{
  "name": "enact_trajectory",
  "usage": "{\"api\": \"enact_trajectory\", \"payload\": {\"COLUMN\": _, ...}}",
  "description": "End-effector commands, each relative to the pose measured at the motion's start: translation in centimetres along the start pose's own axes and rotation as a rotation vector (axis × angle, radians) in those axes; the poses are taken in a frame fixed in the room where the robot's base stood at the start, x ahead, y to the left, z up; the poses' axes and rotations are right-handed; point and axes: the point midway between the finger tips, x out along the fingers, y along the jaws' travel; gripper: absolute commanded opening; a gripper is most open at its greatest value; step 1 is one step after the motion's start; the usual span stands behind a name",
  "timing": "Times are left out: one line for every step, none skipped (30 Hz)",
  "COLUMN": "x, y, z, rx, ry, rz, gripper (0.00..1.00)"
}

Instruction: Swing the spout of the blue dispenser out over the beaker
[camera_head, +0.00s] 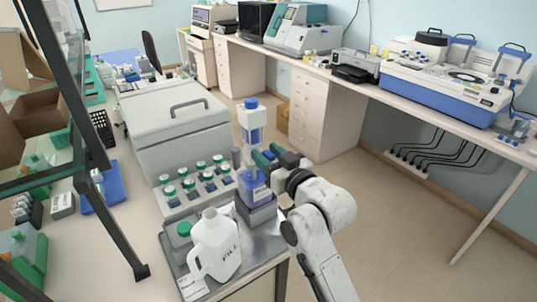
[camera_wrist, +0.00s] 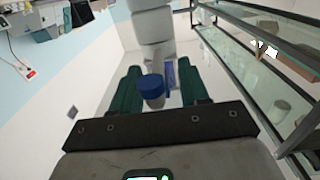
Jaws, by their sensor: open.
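The blue dispenser (camera_head: 252,128) stands upright on a bottle of blue liquid (camera_head: 251,186) near the front edge of the bench, with a blue cap on top. My gripper (camera_head: 267,156) is at its right side, at the height of the bottle's upper part, and covers some of it. In the wrist view the green fingers of my gripper (camera_wrist: 160,78) are apart. A round blue cap (camera_wrist: 151,86) and a thin blue strip (camera_wrist: 170,78) show between them; contact is not clear. I cannot make out the spout's direction or a beaker.
A white jug (camera_head: 216,247) and a green cap (camera_head: 184,229) are on a metal tray at front. A rack of green-capped bottles (camera_head: 200,203) is left of the dispenser, before a grey lidded box (camera_head: 172,125). Open floor lies to the right.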

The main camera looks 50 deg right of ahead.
Motion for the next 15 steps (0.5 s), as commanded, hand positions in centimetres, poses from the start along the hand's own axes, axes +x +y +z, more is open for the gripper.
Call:
{"api": "enact_trajectory", "payload": {"x": -0.01, "y": 0.0, "z": 0.0, "rx": 0.0, "ry": 0.0, "rz": 0.0, "gripper": 0.43}}
{"api": "enact_trajectory", "payload": {"x": -0.02, "y": 0.0, "z": 0.0, "rx": 0.0, "ry": 0.0, "rz": 0.0, "gripper": 0.4}}
{"api": "enact_trajectory", "payload": {"x": -0.02, "y": 0.0, "z": 0.0, "rx": 0.0, "ry": 0.0, "rz": 0.0, "gripper": 0.36}}
{"api": "enact_trajectory", "payload": {"x": -0.02, "y": 0.0, "z": 0.0, "rx": 0.0, "ry": 0.0, "rz": 0.0, "gripper": 0.33}}
{"api": "enact_trajectory", "payload": {"x": -0.03, "y": 0.0, "z": -0.01, "rx": 0.0, "ry": 0.0, "rz": 0.0, "gripper": 0.3}}
{"api": "enact_trajectory", "payload": {"x": -0.03, "y": 0.0, "z": 0.0, "rx": 0.0, "ry": 0.0, "rz": 0.0, "gripper": 0.27}}
{"api": "enact_trajectory", "payload": {"x": -0.03, "y": 0.0, "z": -0.01, "rx": 0.0, "ry": 0.0, "rz": 0.0, "gripper": 0.24}}
{"api": "enact_trajectory", "payload": {"x": -0.03, "y": -0.01, "z": -0.01, "rx": 0.0, "ry": 0.0, "rz": 0.0, "gripper": 0.21}}
{"api": "enact_trajectory", "payload": {"x": -0.03, "y": 0.0, "z": -0.01, "rx": 0.0, "ry": 0.0, "rz": 0.0, "gripper": 0.17}}
{"api": "enact_trajectory", "payload": {"x": -0.03, "y": 0.0, "z": -0.01, "rx": 0.0, "ry": 0.0, "rz": 0.0, "gripper": 0.14}}
{"api": "enact_trajectory", "payload": {"x": -0.04, "y": 0.0, "z": -0.01, "rx": 0.0, "ry": 0.0, "rz": 0.0, "gripper": 0.11}}
{"api": "enact_trajectory", "payload": {"x": -0.04, "y": 0.0, "z": -0.01, "rx": 0.0, "ry": 0.0, "rz": 0.0, "gripper": 0.07}}
{"api": "enact_trajectory", "payload": {"x": -0.04, "y": 0.0, "z": -0.01, "rx": 0.0, "ry": 0.0, "rz": 0.0, "gripper": 0.04}}
{"api": "enact_trajectory", "payload": {"x": -0.04, "y": 0.0, "z": -0.01, "rx": 0.0, "ry": 0.0, "rz": 0.0, "gripper": 0.02}}
{"api": "enact_trajectory", "payload": {"x": -0.04, "y": 0.0, "z": -0.01, "rx": 0.0, "ry": 0.0, "rz": 0.0, "gripper": 0.0}}
